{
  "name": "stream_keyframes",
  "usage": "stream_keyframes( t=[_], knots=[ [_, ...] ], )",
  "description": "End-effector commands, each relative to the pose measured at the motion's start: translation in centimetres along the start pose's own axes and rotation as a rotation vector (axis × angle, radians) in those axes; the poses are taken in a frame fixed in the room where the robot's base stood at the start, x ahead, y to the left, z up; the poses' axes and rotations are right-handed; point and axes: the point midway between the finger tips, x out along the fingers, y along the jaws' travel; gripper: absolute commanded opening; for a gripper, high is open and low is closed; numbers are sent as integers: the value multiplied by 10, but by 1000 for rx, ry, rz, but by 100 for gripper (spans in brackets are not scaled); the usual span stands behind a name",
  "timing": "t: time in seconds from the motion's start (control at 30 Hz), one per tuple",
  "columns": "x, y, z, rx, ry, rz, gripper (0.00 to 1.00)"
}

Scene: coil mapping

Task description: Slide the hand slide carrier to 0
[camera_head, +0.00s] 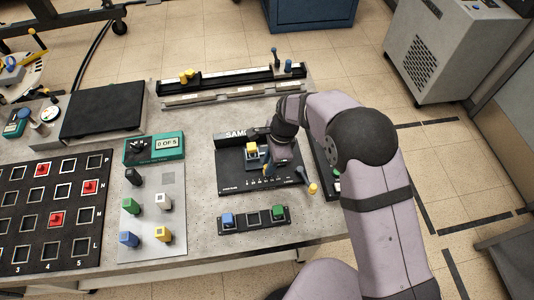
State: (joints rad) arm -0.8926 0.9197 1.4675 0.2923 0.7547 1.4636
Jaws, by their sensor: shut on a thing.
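A black panel (230,180) with white lettering along its back edge and a row of small marks near its front lies on the bench. A yellow-topped block (252,150) stands on it. My gripper (267,170) is low over the panel, just right of this block, and is shut on a small part there. The gripper and wrist hide most of that part; I take it for the hand slide carrier but cannot tell for sure. The marks are too small to read, so its position against 0 cannot be told.
A long rail (225,80) with yellow and blue knobs runs along the bench's back. In front of the panel is a button strip (253,221). A grey plate (155,210) with coloured knobs and a green meter (154,147) stand left. A yellow-tipped lever (313,188) is close right.

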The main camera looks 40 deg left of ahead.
Motion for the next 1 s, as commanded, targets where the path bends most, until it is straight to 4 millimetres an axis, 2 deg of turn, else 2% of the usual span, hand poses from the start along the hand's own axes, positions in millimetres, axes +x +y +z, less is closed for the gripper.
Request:
stream_keyframes(
  t=[1.0],
  knots=[
    [5, -1, 28, 0, -1, -2, 2]
  ],
)
